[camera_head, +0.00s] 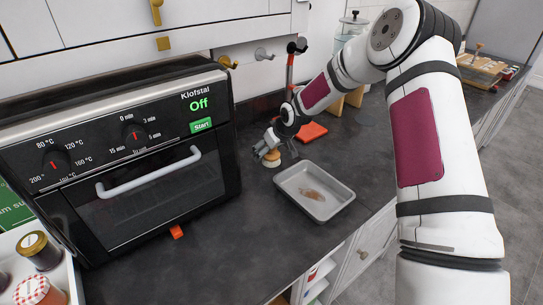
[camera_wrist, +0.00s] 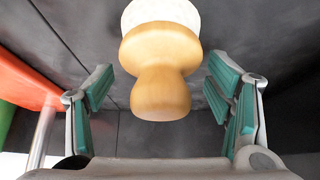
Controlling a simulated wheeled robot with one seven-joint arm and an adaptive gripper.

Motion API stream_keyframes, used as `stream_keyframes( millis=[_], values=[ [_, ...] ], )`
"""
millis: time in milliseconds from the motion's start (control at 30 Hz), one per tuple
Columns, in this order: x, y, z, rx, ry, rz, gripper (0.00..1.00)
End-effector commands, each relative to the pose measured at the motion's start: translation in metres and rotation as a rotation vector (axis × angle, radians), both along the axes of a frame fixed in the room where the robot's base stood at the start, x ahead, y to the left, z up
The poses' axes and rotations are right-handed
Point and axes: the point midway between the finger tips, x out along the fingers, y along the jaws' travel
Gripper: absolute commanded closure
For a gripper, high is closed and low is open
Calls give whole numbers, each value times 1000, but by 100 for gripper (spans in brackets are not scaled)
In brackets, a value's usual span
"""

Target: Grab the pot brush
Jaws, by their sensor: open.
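The pot brush (camera_wrist: 160,50) has a rounded light wooden handle and a white bristle head. In the wrist view it is between my open gripper's fingers, with a gap on each side, its knob towards the palm. In the head view the brush (camera_head: 272,160) stands on the dark worktop between the oven and a metal tray, partly hidden by my gripper (camera_head: 266,148). My gripper is at the brush and holds nothing. Its green-padded fingers also show in the wrist view (camera_wrist: 165,98).
A grey metal tray (camera_head: 330,207) with a brownish thing in it is just right of the brush. A black oven (camera_head: 140,180) stands left. An orange-red item (camera_head: 312,132) lies behind. Jars (camera_head: 40,248) are at lower left. The front worktop is mostly clear.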

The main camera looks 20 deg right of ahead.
Motion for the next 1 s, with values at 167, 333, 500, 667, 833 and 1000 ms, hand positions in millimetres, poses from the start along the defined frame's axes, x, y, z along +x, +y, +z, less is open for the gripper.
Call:
stream_keyframes(
  millis=[167, 333, 500, 667, 833, 1000],
  values=[
    [1, 0, -1, 0, -1, 1, 26],
    [1, 0, -1, 0, -1, 0, 51],
    [0, 0, -1, 0, 0, 0, 83],
    [1, 0, 0, 0, 0, 0, 83],
    [1, 0, 1, 0, 0, 0, 83],
    [2, -1, 19, 0, -5, -1, 83]
  ],
)
